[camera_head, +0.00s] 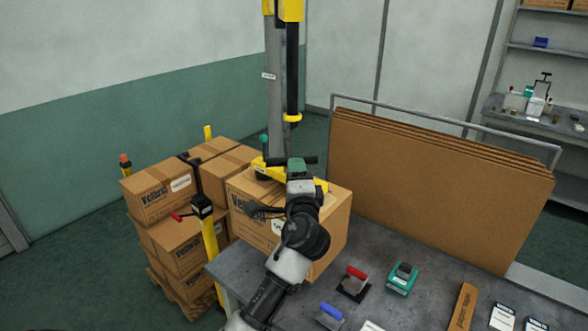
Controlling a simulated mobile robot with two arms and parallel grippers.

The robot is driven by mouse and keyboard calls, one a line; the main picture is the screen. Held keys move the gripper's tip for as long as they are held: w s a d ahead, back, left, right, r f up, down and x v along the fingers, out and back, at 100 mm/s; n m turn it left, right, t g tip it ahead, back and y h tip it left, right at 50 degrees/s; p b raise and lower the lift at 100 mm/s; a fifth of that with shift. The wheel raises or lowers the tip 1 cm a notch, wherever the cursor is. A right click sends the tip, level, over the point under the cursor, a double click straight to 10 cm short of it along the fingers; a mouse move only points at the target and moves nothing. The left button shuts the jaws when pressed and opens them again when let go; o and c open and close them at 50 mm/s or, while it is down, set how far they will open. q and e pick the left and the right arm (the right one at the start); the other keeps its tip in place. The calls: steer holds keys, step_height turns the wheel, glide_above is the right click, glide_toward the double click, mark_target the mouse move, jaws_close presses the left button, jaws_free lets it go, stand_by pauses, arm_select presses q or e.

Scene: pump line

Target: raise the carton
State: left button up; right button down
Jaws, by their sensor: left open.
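The carton (333,225) is a brown box with dark print and a white label. It stands at the back left of the grey work table, and part of its front is hidden by my left arm. A yellow lifter head (263,166) with a dark handle bar sits on or just over its top; I cannot tell if they touch. My left gripper (258,209) is dark, open and empty, in front of the carton's printed face. I cannot tell whether it touches the carton. My right gripper is out of view.
The lifter's grey and yellow column (276,90) rises behind the carton. Stacked cartons (158,191) stand on a pallet at left, beside a yellow post (210,240). Cardboard sheets (440,185) stand in a rack at right. Red (354,281), blue and teal hand tools lie on the table (385,255).

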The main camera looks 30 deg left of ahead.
arm_select(q)
steer(key=b+v, duration=0.1)
steer(key=v, duration=0.5)
steer(key=shift+b, duration=0.3)
steer(key=shift+s, duration=0.1)
